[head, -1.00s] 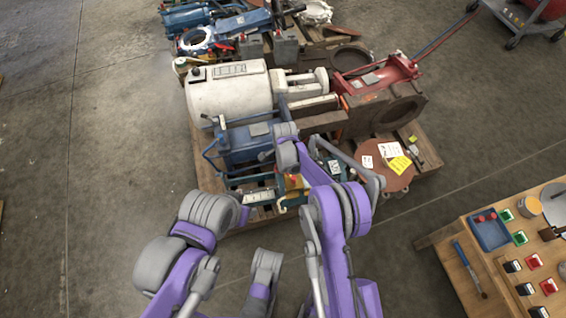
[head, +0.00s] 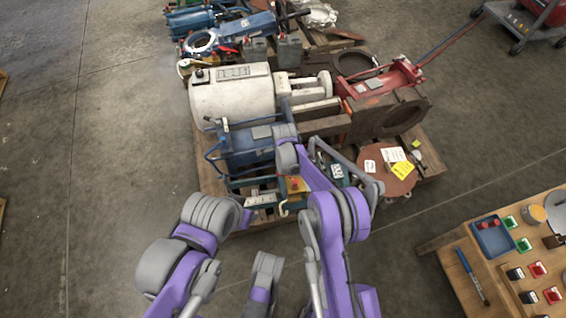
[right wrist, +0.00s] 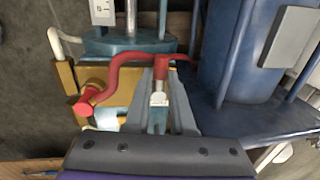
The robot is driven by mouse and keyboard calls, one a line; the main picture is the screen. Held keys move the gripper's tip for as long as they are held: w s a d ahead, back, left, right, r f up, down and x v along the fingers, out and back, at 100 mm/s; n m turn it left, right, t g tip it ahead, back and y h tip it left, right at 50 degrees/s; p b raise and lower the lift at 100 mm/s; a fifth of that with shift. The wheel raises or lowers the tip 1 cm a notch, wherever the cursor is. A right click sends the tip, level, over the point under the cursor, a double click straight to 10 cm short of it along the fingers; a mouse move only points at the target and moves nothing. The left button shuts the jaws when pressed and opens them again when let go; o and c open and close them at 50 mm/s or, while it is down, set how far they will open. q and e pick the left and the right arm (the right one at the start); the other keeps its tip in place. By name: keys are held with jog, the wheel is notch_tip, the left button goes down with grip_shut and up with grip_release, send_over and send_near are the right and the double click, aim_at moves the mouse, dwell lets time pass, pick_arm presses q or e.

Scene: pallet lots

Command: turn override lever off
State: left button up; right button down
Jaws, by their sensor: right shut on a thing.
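The red override lever (right wrist: 130,68) is a curved bar with a round knob at its left end, in the right wrist view. It sits over a yellow-brass body (right wrist: 65,78). My right gripper (right wrist: 160,82) has its grey fingers close together at the lever's right part, shut on it. In the head view the yellow body (head: 296,186) shows a little red on top, just below my right wrist; the right fingertips are hidden there. My left arm comes in at the lower left, but I cannot make out its gripper.
A blue machine (head: 245,143) and a white cylindrical tank (head: 232,97) crowd the pallet around the lever. A brown round plate (head: 385,182) with labels lies to the right. A wooden table (head: 470,285) with small parts stands at lower right. Floor at left is clear.

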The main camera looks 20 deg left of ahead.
jog(key=c, duration=0.8)
grip_release()
jog(key=shift+o, duration=0.2)
notch_tip(320, 180, up, 11)
jog(key=s+p, duration=0.1)
jog(key=p, duration=0.1)
jog(key=shift+d, duration=0.3)
jog(key=shift+f, duration=0.1)
